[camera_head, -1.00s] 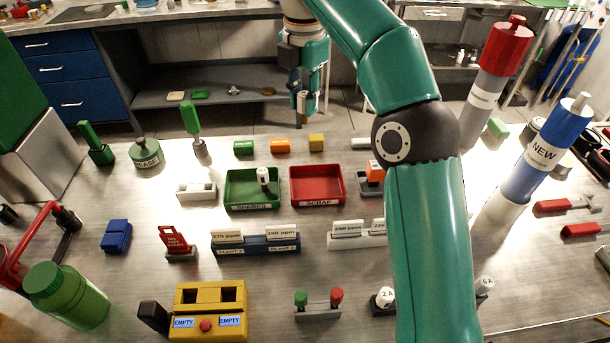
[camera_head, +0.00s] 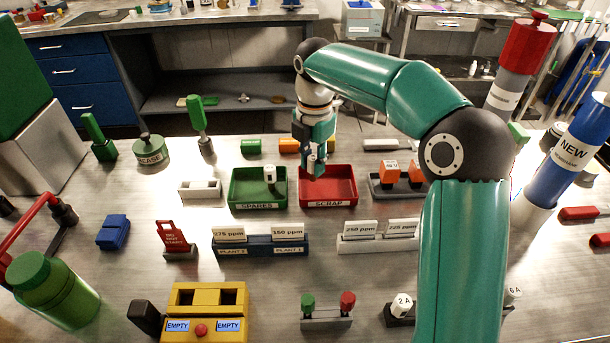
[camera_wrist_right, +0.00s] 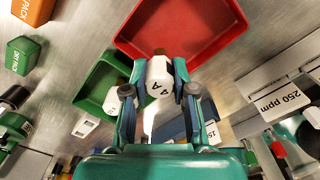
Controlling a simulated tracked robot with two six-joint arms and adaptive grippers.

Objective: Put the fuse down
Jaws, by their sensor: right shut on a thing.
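My right gripper (camera_head: 316,168) is shut on a fuse, a small white cylinder marked "A" (camera_wrist_right: 158,78) in the right wrist view. In the head view the gripper hangs over the left part of the red SCRAP tray (camera_head: 345,203), near its back; the fuse is mostly hidden by the fingers there. In the wrist view the red tray (camera_wrist_right: 205,15) lies beyond the fuse, with the green SPARES tray (camera_wrist_right: 92,75) at left. Another white fuse (camera_head: 270,175) stands in the green SPARES tray (camera_head: 240,206). My left gripper is not in view.
Orange relay-like blocks (camera_head: 390,172) sit in a grey holder right of the red tray. Card holders (camera_head: 262,245) stand in front of the trays. A yellow tester (camera_head: 207,312) with EMPTY displays and a fuse rack (camera_head: 400,310) are nearer. An orange box (camera_head: 288,146) lies behind.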

